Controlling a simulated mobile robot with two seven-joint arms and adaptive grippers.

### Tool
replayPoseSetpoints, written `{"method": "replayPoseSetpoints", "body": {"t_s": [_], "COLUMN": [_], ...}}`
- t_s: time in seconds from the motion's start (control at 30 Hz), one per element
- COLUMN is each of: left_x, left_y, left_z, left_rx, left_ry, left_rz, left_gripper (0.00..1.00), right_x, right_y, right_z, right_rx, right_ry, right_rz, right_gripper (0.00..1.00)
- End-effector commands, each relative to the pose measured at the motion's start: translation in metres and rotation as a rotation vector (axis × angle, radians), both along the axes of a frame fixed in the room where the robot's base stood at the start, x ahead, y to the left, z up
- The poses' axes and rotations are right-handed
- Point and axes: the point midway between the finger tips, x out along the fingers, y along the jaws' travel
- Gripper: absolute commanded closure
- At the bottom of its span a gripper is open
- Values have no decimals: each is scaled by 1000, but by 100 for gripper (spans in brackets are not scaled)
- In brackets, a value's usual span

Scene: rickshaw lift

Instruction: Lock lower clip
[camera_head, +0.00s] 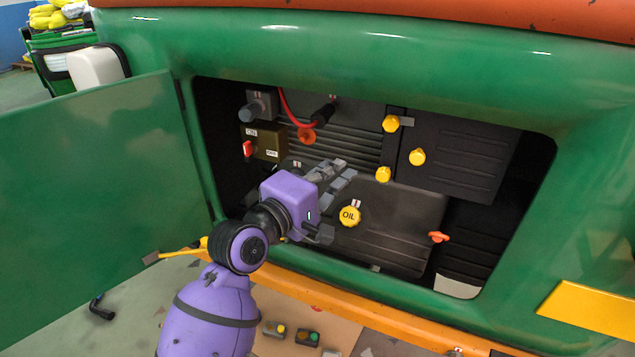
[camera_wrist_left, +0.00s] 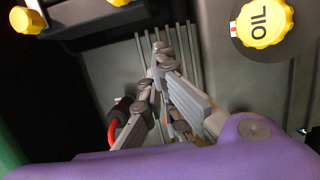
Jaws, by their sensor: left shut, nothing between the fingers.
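In the head view, an upper yellow knob (camera_head: 391,124) with a grey tab sits beside the black box in the engine bay. A lower yellow knob (camera_head: 383,174) sits below it, and another yellow knob (camera_head: 417,157) is on the box's face. I cannot tell for certain which part is the lower clip. My left gripper (camera_head: 345,171) is inside the bay, just left of the lower yellow knob and apart from it. Its fingers are shut and empty; they also show in the left wrist view (camera_wrist_left: 159,50). My right gripper is not in view.
The yellow OIL cap (camera_head: 349,215) is just below my left gripper. A red hose (camera_head: 290,113), an orange wing knob (camera_head: 438,237) and a red switch (camera_head: 248,149) are also in the bay. The open green door (camera_head: 95,190) stands at left; the green frame surrounds the opening.

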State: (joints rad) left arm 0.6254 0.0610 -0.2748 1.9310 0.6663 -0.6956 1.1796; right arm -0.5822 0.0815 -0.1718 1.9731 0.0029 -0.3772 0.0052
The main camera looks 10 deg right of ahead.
Motion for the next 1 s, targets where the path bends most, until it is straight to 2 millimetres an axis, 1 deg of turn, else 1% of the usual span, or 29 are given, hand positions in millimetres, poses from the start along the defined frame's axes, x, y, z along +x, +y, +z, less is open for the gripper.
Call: {"method": "replayPoseSetpoints", "body": {"t_s": [0.03, 0.1, 0.3, 0.53, 0.77, 0.87, 1.0], "left_x": [-8, -14, -23, -24, -23, -19, -10], "left_y": [-9, -16, -29, -31, -31, -31, -30], "left_z": [2, 3, 1, -1, -1, -2, -5], "left_rx": [-3, -2, -1, 0, -3, -11, -34], "left_ry": [2, -2, -1, 0, 2, 8, 26], "left_rz": [-2, -1, 0, 1, 1, 0, 1], "left_gripper": [100, 100, 100, 100, 100, 100, 100], "right_x": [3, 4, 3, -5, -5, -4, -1], "right_y": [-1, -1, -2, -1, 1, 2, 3], "right_z": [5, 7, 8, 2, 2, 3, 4], "right_rx": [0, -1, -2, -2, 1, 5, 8], "right_ry": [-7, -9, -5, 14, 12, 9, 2], "right_rz": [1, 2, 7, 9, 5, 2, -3], "right_gripper": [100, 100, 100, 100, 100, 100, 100]}}
